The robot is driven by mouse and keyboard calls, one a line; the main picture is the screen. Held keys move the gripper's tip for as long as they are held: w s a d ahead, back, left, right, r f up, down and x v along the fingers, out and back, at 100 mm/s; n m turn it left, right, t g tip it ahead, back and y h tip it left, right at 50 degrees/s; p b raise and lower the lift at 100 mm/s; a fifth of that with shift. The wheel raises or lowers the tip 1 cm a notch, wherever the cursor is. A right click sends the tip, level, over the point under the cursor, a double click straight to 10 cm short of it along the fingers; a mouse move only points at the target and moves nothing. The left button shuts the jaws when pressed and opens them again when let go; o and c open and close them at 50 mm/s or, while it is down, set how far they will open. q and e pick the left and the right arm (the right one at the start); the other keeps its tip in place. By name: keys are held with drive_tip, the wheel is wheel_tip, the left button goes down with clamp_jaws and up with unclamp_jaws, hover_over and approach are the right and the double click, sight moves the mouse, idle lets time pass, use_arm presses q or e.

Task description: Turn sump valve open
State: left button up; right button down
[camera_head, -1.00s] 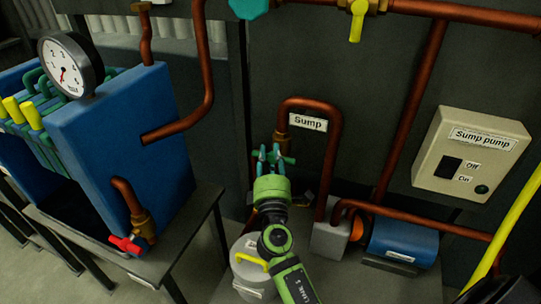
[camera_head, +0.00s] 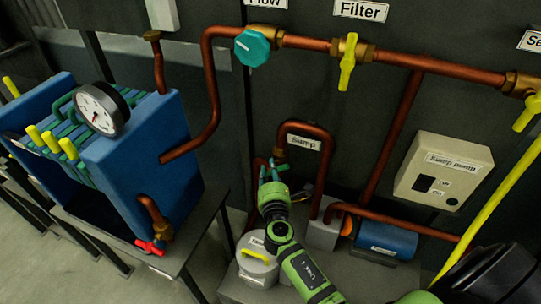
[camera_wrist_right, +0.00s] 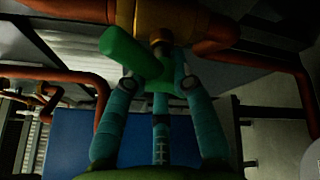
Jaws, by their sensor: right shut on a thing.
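The sump valve's green handle (camera_wrist_right: 132,56) hangs below a brass body (camera_wrist_right: 165,18) in the right wrist view, with one end pointing towards the left and the camera. My right gripper (camera_wrist_right: 160,85) has its teal fingers around the handle from below and is shut on it. In the head view, the right gripper (camera_head: 272,172) is at the valve, just below and left of the white "Sump" label (camera_head: 303,142). It mostly hides the handle there. My left gripper is not in view.
A copper pipe (camera_head: 326,165) arches beside the valve. A grey canister (camera_head: 257,262) with a yellow handle stands below. The blue pump (camera_head: 386,242) and beige sump pump box (camera_head: 443,170) are right. A blue filter unit (camera_head: 140,150) with a gauge stands left.

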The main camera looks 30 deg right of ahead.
drive_tip(key=n+g+p, duration=0.1)
drive_tip(key=n+p, duration=0.1)
drive_tip(key=p, duration=0.3)
drive_tip(key=n+g+p, duration=0.2)
drive_tip(key=n+p, duration=0.1)
drive_tip(key=p, duration=0.2)
drive_tip(key=shift+d+r+h, duration=0.1)
drive_tip(key=shift+h, duration=0.2)
drive_tip(key=shift+s+f+n+g+p, duration=0.1)
drive_tip(key=shift+f+n+g+p, duration=0.2)
drive_tip(key=shift+n+g+p, duration=0.85)
drive_tip(key=shift+t+h, duration=0.25)
drive_tip(key=shift+h, duration=0.05)
drive_tip(key=c, duration=1)
unclamp_jaws()
